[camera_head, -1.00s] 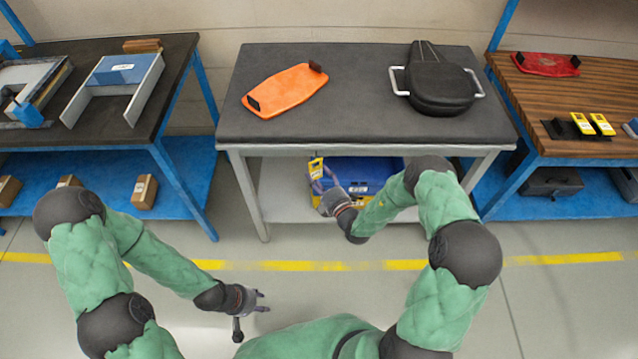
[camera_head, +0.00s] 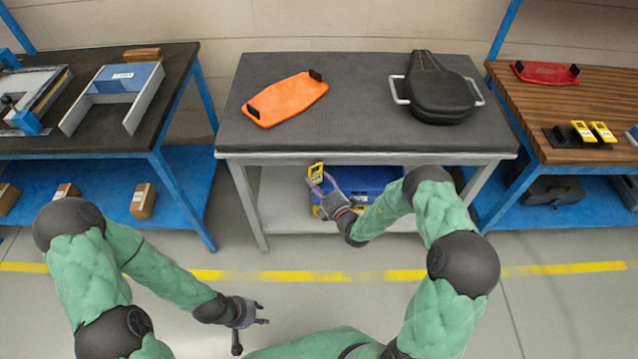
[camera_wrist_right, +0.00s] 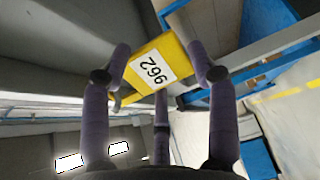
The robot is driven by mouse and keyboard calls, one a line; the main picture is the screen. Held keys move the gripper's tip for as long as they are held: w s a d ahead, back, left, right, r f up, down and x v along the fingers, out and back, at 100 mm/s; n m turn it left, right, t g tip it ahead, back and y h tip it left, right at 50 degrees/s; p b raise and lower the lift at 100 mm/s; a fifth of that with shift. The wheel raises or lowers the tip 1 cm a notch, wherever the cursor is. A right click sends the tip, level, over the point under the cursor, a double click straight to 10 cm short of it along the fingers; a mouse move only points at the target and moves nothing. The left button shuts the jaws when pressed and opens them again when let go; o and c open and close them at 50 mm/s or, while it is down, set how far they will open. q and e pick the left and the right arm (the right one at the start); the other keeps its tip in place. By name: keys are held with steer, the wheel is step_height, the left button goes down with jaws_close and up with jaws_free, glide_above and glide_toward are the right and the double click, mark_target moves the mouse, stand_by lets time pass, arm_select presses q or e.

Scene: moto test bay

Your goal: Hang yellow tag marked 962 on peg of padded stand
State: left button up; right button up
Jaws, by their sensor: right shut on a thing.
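The yellow tag (camera_wrist_right: 150,65), with a white label reading 962, is between the fingers of my right gripper (camera_wrist_right: 160,75) in the right wrist view. In the head view the tag (camera_head: 316,172) shows at the tip of my right gripper (camera_head: 325,192), upright, just below the front edge of the middle table. My right gripper is shut on it. My left gripper (camera_head: 262,312) is open and empty, low over the floor at the lower left. I cannot make out a padded stand or its peg for certain.
The middle table (camera_head: 350,130) carries an orange board (camera_head: 287,98) and a black padded case with handles (camera_head: 440,90). A blue box (camera_head: 365,185) lies on its lower shelf, behind my right gripper.

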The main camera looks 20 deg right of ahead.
steer(key=o, duration=1)
steer(key=v, duration=1.2)
